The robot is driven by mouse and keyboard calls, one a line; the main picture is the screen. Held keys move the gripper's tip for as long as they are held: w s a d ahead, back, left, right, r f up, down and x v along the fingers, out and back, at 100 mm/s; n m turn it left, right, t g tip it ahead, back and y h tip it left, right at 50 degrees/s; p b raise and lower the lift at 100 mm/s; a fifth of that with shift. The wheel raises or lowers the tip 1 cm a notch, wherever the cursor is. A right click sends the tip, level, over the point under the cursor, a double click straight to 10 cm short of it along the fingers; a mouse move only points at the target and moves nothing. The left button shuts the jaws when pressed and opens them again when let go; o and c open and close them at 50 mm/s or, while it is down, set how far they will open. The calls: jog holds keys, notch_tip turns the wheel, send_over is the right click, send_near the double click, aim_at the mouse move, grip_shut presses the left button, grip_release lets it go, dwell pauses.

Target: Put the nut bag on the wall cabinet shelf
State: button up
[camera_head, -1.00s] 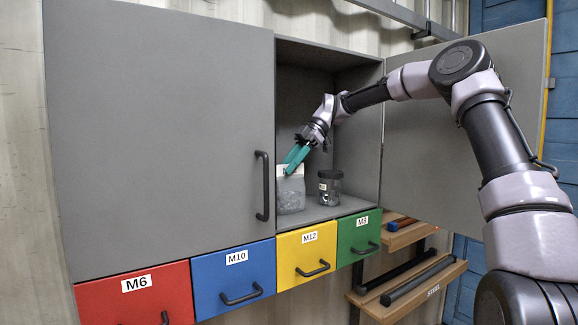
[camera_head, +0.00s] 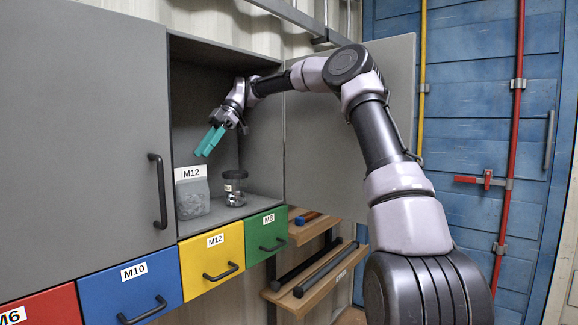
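The nut bag (camera_head: 193,199), a clear bag with a white M12 label on top, stands upright on the wall cabinet shelf (camera_head: 240,212), at the left of the open compartment. My gripper (camera_head: 208,142) is above the bag and a little to its right, clear of it. Its teal fingers point down and left, with nothing visible between them. The two fingers look slightly apart.
A dark-lidded clear jar (camera_head: 235,187) stands on the shelf to the right of the bag. The left cabinet door (camera_head: 80,130) is shut; the right door (camera_head: 340,150) is swung open. Coloured drawers, such as the yellow M12 one (camera_head: 211,262), lie below.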

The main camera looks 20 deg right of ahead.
jog(key=s+d+f+m+t+h, duration=0.1)
jog(key=s+d+m+t+h, duration=0.1)
jog(key=s+d+m+t, duration=0.4)
jog(key=s+d+f+m+t+h, duration=0.1)
jog(key=s+d+m+t+h, duration=0.2)
jog(key=s+d+m, duration=1.2)
jog(key=s+m+t, duration=0.3)
jog(key=s+m, duration=0.4)
jog(key=s, duration=0.1)
jog(key=shift+d+f, duration=0.2)
jog(key=shift+f, duration=0.1)
